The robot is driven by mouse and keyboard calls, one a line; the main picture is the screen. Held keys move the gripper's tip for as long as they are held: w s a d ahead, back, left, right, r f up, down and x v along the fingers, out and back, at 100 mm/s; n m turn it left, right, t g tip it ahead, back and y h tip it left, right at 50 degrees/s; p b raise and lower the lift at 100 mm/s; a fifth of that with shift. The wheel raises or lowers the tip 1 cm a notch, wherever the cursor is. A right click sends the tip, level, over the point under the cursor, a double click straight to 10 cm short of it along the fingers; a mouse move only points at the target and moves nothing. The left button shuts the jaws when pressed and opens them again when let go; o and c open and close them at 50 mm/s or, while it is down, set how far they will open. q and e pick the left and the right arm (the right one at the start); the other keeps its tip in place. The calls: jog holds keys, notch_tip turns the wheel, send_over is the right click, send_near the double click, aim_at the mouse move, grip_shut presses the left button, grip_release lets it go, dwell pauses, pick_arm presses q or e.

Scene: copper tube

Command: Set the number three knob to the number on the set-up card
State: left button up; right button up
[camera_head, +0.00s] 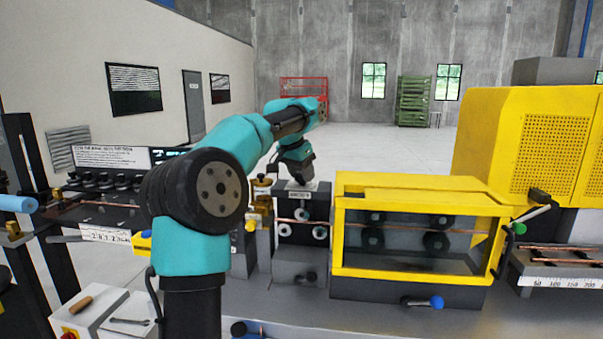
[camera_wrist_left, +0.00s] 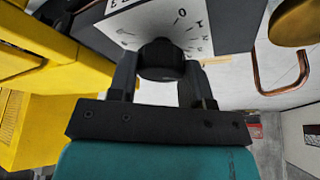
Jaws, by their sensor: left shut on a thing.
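My left gripper (camera_head: 297,177) reaches down over the top of the dark roller unit (camera_head: 301,210) left of the yellow guard. In the left wrist view its two fingers (camera_wrist_left: 160,75) are shut on a round black knob (camera_wrist_left: 160,55), one finger on each side. The knob sits on a white dial plate (camera_wrist_left: 200,30) with black numerals and tick marks; the knob hides part of it, and I cannot tell its setting. A small white label (camera_head: 299,194) is on the unit's front. A white strip with large figures (camera_head: 105,234) hangs at the left; I cannot read it surely.
A copper tube (camera_head: 400,226) runs through the yellow-framed guard (camera_head: 420,190) on the right. A brass-coloured post (camera_head: 262,190) stands just left of the roller unit. A bent copper tube (camera_wrist_left: 280,75) shows in the left wrist view. A grey box with a wooden-handled tool (camera_head: 80,304) is at lower left.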

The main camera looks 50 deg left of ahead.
pick_arm(q)
jog(key=n+y, duration=0.1)
jog(key=n, duration=0.1)
jog(key=n+y, duration=0.1)
jog(key=n, duration=0.2)
jog(key=shift+d+g, duration=0.1)
jog(key=shift+g, duration=0.2)
jog(key=n, duration=0.2)
jog(key=n+g+y, duration=0.1)
jog(key=n, duration=0.2)
jog(key=shift+w+y, duration=0.1)
jog(key=shift+y, duration=0.2)
jog(key=shift+n, duration=0.3)
jog(key=o, duration=0.9)
jog(key=shift+r, duration=0.15)
jog(key=v, duration=1.7)
jog(key=shift+w+r, duration=0.2)
jog(key=shift+w, duration=0.1)
